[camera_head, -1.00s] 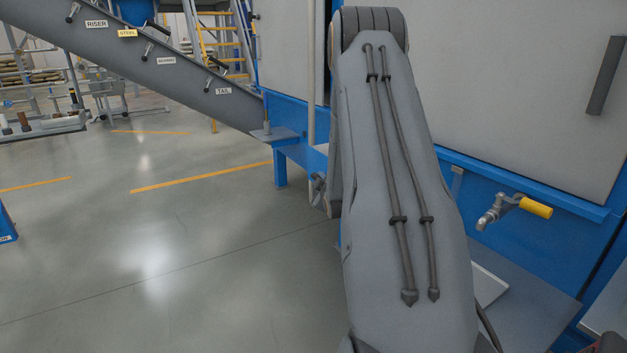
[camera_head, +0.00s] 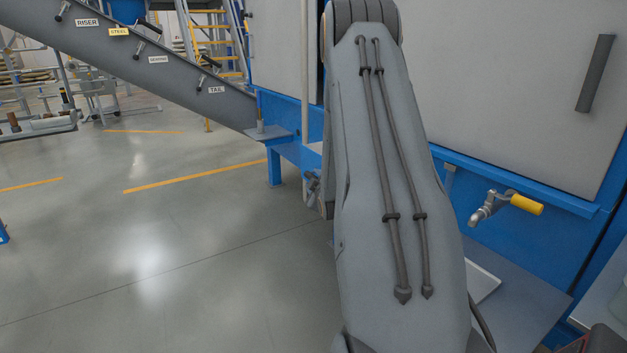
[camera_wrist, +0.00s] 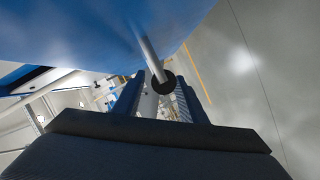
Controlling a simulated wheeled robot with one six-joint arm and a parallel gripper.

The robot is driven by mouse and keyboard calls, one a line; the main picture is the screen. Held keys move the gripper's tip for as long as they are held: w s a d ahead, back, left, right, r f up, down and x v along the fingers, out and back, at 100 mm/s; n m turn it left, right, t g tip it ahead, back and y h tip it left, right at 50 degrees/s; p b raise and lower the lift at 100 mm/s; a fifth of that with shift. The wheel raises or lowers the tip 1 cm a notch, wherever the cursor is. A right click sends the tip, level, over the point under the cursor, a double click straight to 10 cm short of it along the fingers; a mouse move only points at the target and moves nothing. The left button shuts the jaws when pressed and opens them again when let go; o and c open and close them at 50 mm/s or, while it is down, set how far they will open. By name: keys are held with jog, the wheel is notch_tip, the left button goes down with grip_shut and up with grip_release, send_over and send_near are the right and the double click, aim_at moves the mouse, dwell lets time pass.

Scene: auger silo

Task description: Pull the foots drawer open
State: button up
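My gripper (camera_wrist: 160,98) shows in the wrist view with its two fingers apart. A metal rod (camera_wrist: 150,55) with a round black end (camera_wrist: 163,83) comes from a blue surface (camera_wrist: 80,30) and reaches toward the gap between the fingers. A strip of gap shows beside the black end, and I see no firm contact. In the head view my arm hides the gripper. I cannot make out the foots drawer for certain in either view.
A blue machine with a grey panel (camera_head: 500,80) stands at the right, with a yellow-handled tap (camera_head: 525,204) low on its front. A sloping grey chute (camera_head: 160,65) with labels runs at the upper left. The floor (camera_head: 150,240) at the left is clear.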

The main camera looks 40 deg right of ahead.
jog(key=v, duration=0.6)
jog(key=shift+p, duration=0.35)
